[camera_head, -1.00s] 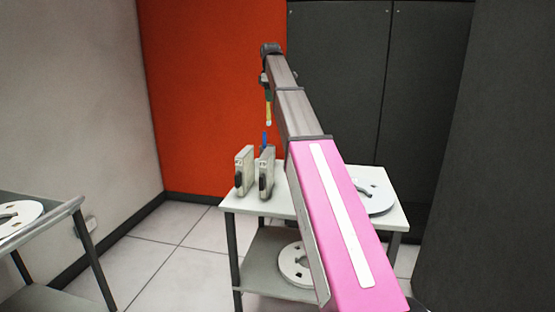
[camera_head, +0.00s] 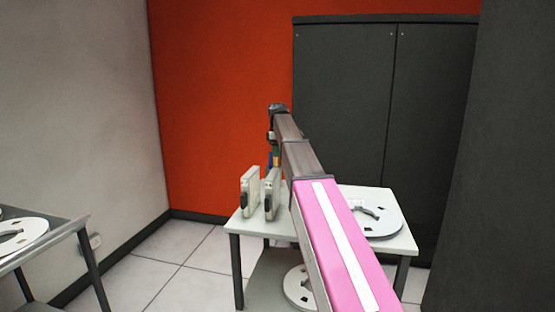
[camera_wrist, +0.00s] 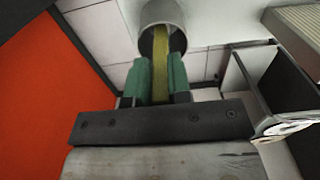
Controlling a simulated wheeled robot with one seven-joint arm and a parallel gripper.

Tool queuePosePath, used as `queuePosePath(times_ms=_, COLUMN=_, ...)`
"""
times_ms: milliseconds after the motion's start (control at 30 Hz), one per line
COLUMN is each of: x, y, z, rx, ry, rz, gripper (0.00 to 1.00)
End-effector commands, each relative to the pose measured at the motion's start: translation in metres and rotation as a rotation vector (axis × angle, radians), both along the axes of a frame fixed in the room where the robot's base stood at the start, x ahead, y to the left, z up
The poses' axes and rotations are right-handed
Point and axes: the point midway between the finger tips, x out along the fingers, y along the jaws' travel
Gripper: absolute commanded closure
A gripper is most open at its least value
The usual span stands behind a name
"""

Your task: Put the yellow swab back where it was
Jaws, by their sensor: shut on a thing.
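My gripper (camera_wrist: 162,85) has green fingers, shut on the yellow swab (camera_wrist: 168,62). The swab runs away from the fingers to the mouth of a grey round cup (camera_wrist: 150,12) in the wrist view. Its far end overlaps the dark opening; I cannot tell how deep it is inside. The cup is hidden there by the boxes and my arm.
The two off-white boxes (camera_head: 249,192) (camera_head: 271,193) stand on a white table (camera_head: 330,225). A white reel (camera_head: 375,216) lies at its right. Another reel (camera_head: 297,287) is on the lower shelf. An orange wall (camera_head: 210,110) and dark cabinets (camera_head: 345,110) are behind.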

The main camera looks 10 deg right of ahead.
Motion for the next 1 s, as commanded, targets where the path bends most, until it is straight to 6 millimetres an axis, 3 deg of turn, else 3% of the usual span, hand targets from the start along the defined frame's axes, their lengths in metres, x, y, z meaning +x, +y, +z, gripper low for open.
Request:
queuePosePath(times_ms=200, x=-0.001, y=0.0, z=-0.028, rx=-0.001, ry=0.001, rz=0.0, gripper=1.0)
queuePosePath(times_ms=400, x=0.0, y=0.0, z=-0.03, rx=0.0, ry=0.0, rz=0.0, gripper=1.0)
queuePosePath(times_ms=433, x=0.0, y=0.0, z=-0.03, rx=0.0, ry=0.0, rz=0.0, gripper=0.75)
queuePosePath(times_ms=500, x=0.0, y=0.0, z=-0.03, rx=0.0, ry=0.0, rz=0.0, gripper=0.56)
queuePosePath(times_ms=833, x=0.0, y=0.0, z=-0.027, rx=0.0, ry=0.0, rz=0.0, gripper=0.56)
queuePosePath(times_ms=1000, x=0.001, y=0.0, z=-0.008, rx=0.0, ry=-0.001, rz=0.0, gripper=0.56)
